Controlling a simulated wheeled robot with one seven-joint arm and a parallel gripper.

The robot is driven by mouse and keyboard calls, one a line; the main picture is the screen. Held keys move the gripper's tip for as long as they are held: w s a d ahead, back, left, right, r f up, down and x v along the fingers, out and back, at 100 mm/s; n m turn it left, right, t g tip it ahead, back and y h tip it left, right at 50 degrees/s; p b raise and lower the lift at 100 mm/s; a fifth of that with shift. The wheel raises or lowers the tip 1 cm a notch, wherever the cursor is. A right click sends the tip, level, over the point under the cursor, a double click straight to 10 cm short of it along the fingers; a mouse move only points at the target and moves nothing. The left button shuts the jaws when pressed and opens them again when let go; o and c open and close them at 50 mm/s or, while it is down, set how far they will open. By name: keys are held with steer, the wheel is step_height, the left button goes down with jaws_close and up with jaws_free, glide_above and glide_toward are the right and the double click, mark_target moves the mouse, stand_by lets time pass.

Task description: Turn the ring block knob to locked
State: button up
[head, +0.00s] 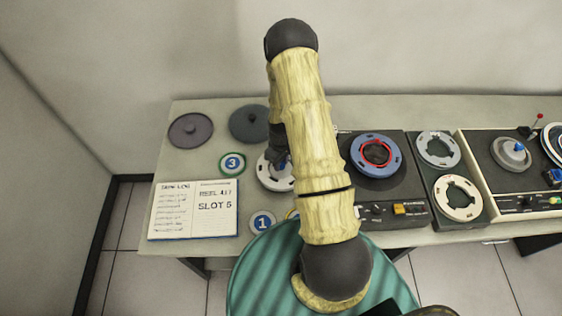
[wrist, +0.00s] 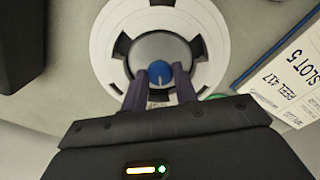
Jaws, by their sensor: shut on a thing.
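The blue knob (wrist: 160,71) stands at the centre of a grey disc (wrist: 183,48) inside a white ring with dark slots (wrist: 108,48). In the wrist view my gripper (wrist: 161,78) has its two dark fingers on either side of the knob, shut on it. A pale line shows on the knob, pointing toward the gripper body. Any locked marking is hidden or too small to read. In the head view the white ring (head: 266,180) lies on the table, partly covered by my arm and gripper.
An open log book (head: 193,209) reading "REEL 417, SLOT 5" lies at the left. Green badge 3 (head: 232,163) and badge 1 (head: 262,223) lie near the ring. Two dark round lids (head: 190,130) are behind. A tape deck (head: 389,205) stands to the right.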

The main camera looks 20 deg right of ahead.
mark_target(281, 164)
steer(key=shift+m, duration=0.3)
steer(key=shift+f+m+b, duration=0.1)
steer(key=shift+m+b, duration=0.9)
steer(key=shift+m, duration=0.2)
steer(key=m+b, duration=0.2)
steer(key=m, duration=0.2)
steer(key=shift+m, duration=0.3)
steer(key=m+b, duration=0.1)
steer(key=m, duration=0.5)
steer(key=shift+b, duration=0.4)
steer(key=shift+m, duration=0.3)
steer(key=o, duration=1)
steer(key=shift+c, duration=0.2)
steer(key=shift+r, duration=0.2)
step_height(281, 164, up, 17)
steer(key=b, duration=0.2)
steer(key=shift+r, duration=0.15)
